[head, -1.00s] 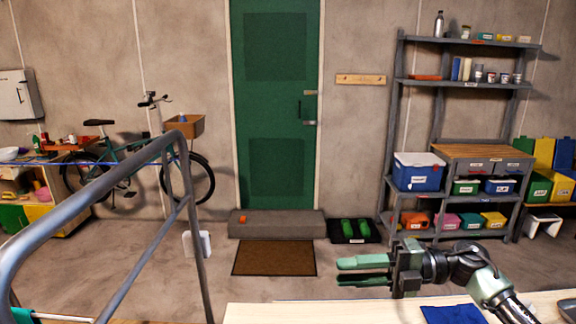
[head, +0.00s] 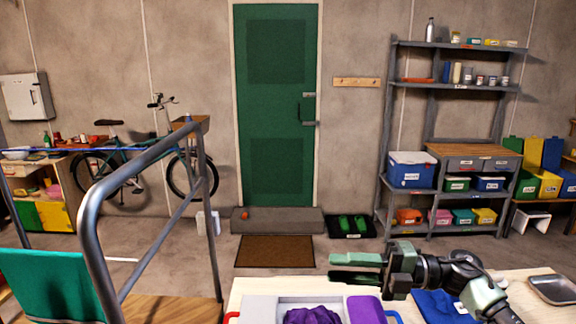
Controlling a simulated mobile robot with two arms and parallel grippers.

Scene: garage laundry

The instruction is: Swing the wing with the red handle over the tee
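The tops of a pale grey folding board (head: 262,309) show at the bottom edge of the head view, on the light table. A crumpled purple tee (head: 312,317) lies at its middle, and a flat purple piece (head: 366,309) lies to the right. My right gripper (head: 333,269) hovers above and behind the board, pointing left, fingers apart and empty. My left gripper is out of view.
A blue cloth (head: 438,303) and a metal tray (head: 556,289) lie on the table to the right. A grey metal rail (head: 95,230) and a teal panel (head: 50,287) stand at left. Floor beyond the table is clear up to the doormat (head: 275,251).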

